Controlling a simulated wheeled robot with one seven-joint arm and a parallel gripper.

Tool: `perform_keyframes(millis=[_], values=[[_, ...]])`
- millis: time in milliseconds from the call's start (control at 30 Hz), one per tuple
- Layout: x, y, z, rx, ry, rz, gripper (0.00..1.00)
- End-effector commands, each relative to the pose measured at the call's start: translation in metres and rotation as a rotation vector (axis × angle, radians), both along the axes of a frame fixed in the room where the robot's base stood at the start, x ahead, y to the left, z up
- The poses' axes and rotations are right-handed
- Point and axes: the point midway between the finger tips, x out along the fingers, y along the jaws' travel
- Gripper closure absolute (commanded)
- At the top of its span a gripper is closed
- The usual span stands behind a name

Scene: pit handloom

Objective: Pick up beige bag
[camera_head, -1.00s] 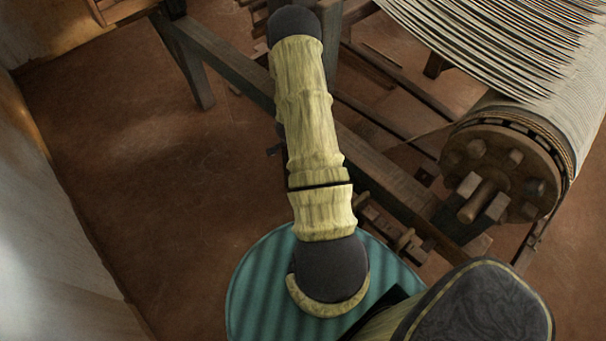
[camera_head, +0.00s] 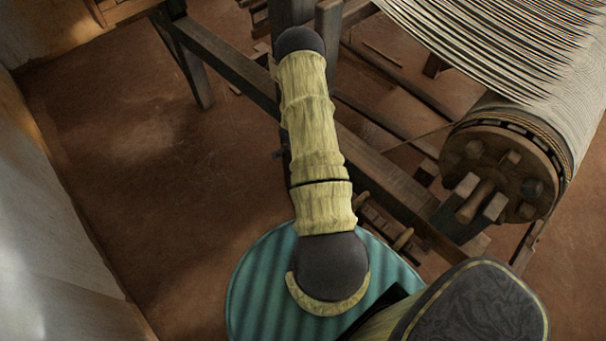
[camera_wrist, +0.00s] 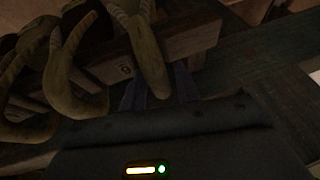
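No beige bag can be made out for certain in either view. In the dark wrist view, several tan, curved loops (camera_wrist: 65,75) hang at the upper left; I cannot tell whether they are part of a bag. My gripper (camera_wrist: 160,90) shows there as two dark bluish fingers that stand apart above its dark body. One tan curved strip (camera_wrist: 150,60) comes down between the fingers in the picture; whether it touches them is unclear. In the head view my arm hides the gripper.
A wooden loom frame (camera_head: 235,72) runs diagonally behind my arm. A large cloth roller with a round wooden end (camera_head: 500,165) and stretched threads (camera_head: 470,45) is at the right. A pale wall (camera_head: 50,230) stands at the left. Bare brown floor (camera_head: 140,150) lies between.

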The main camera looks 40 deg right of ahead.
Motion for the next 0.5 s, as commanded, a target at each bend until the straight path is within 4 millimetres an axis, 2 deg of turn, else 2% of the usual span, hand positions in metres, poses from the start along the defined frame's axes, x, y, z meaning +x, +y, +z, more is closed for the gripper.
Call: perform_keyframes(millis=[333, 367, 500], values=[[-0.0001, 0.0002, 0.0001, 0.0, 0.0, 0.0, 0.69], [-0.0002, 0.0002, 0.0001, 0.0, 0.0, 0.0, 0.72], [-0.0002, 0.0002, 0.0002, 0.0, 0.0, 0.0, 1.0]])
